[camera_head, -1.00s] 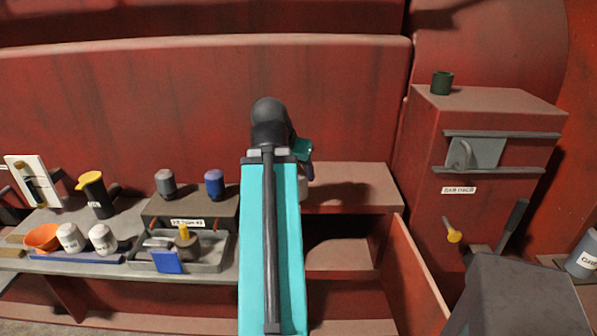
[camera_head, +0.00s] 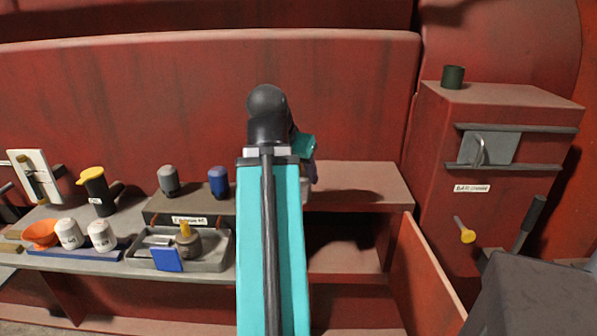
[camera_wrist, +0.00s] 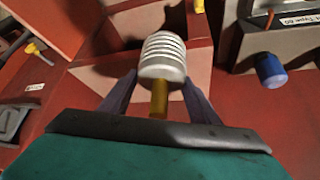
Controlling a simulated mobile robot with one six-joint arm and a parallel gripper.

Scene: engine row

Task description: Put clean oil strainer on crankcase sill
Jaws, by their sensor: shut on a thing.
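My gripper (camera_wrist: 160,80) is shut on a pale, ribbed, round oil strainer (camera_wrist: 163,55) with a yellow stem pointing back toward the wrist. In the head view my arm hides most of the gripper, and only a pale sliver of the strainer (camera_head: 306,188) shows beside it. The crankcase sill (camera_head: 365,183) is the red ledge right of my arm, above an open compartment. The strainer is at the left part of this ledge; I cannot tell whether it touches it.
A grey bench tray (camera_head: 215,264) holds small parts left of my arm. A grey cup (camera_head: 168,181) and a blue cup (camera_head: 218,182) stand on a labelled box behind it. An open red door (camera_head: 432,275) and a tall red cabinet (camera_head: 480,215) bound the right side. The sill's right part is clear.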

